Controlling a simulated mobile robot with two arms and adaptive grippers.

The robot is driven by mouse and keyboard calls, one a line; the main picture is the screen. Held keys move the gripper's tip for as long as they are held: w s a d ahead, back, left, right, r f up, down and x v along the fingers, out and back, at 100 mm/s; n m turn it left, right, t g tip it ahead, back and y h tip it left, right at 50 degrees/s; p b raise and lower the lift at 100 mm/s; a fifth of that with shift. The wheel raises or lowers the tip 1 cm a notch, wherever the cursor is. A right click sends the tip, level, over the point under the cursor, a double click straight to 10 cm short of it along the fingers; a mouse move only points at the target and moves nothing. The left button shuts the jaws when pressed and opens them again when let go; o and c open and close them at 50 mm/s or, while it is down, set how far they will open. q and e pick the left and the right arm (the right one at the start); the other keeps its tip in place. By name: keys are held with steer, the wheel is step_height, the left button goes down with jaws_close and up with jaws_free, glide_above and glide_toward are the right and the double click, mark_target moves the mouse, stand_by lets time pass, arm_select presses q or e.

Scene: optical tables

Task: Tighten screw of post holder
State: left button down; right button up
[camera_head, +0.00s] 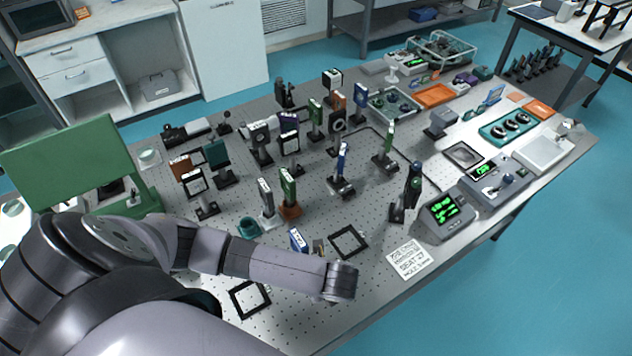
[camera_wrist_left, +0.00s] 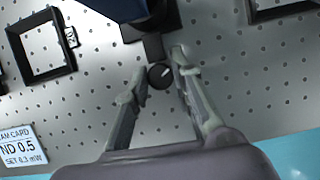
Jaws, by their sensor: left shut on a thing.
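The post holder's screw (camera_wrist_left: 160,76) is a round black knob with a pale slot mark in the left wrist view. It sits at the front of a dark post holder (camera_wrist_left: 154,47), under a dark blue part (camera_wrist_left: 118,8). My left gripper (camera_wrist_left: 160,68) has its two fingers on either side of the knob, shut on it. In the head view my left arm (camera_head: 250,258) reaches in from the left, and its fingers are hidden. A blue-and-white mount (camera_head: 298,240) stands just behind the arm there; its base is hidden. My right gripper is in neither view.
A flat black square frame (camera_head: 348,242) and a printed card (camera_head: 409,259) lie right of the mount. Another square frame (camera_head: 249,299) lies in front of the arm. Several post-mounted optics stand behind. The perforated tabletop (camera_head: 300,325) is bare near the front edge.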

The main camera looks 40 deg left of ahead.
arm_select(q)
steer(key=shift+n, duration=0.6)
steer(key=c, duration=1.4)
jaws_free()
steer(key=v, duration=1.2)
steer(key=shift+w+d, duration=0.15)
steer(key=shift+w, duration=0.05)
